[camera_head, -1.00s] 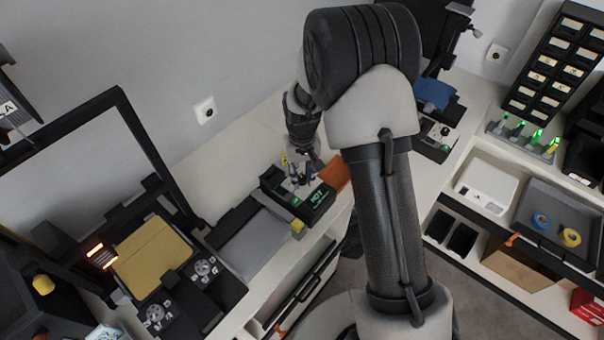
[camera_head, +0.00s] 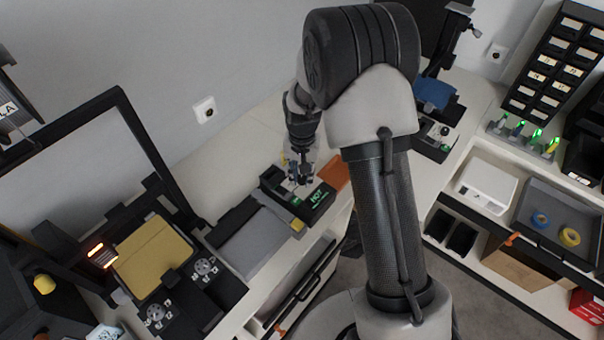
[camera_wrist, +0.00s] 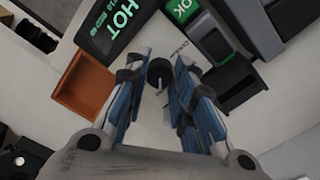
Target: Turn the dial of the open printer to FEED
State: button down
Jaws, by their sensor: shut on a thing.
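The black device marked HOT (camera_head: 318,197) stands on the bench in the middle of the head view. Its green HOT lettering also shows at the upper left of the wrist view (camera_wrist: 118,22). A dark round dial (camera_wrist: 159,72) with a pale mark sits on a light panel. My gripper (camera_head: 300,180) points down over this panel. In the wrist view its blue-sided fingers (camera_wrist: 161,64) stand on both sides of the dial and are shut on it. The dial's setting and most of the small lettering beside it cannot be read.
An orange tray (camera_wrist: 85,97) lies close to my left finger. Dark housings and a green OK display (camera_wrist: 183,8) stand close on the right. Another machine with a yellow panel (camera_head: 152,258) stands at the left. A second small device (camera_head: 435,135) stands farther back.

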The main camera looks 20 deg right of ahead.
aim_at(302, 177)
jog(key=c, duration=1.3)
grip_release()
jog(key=shift+c, duration=0.2)
notch_tip(302, 177, up, 12)
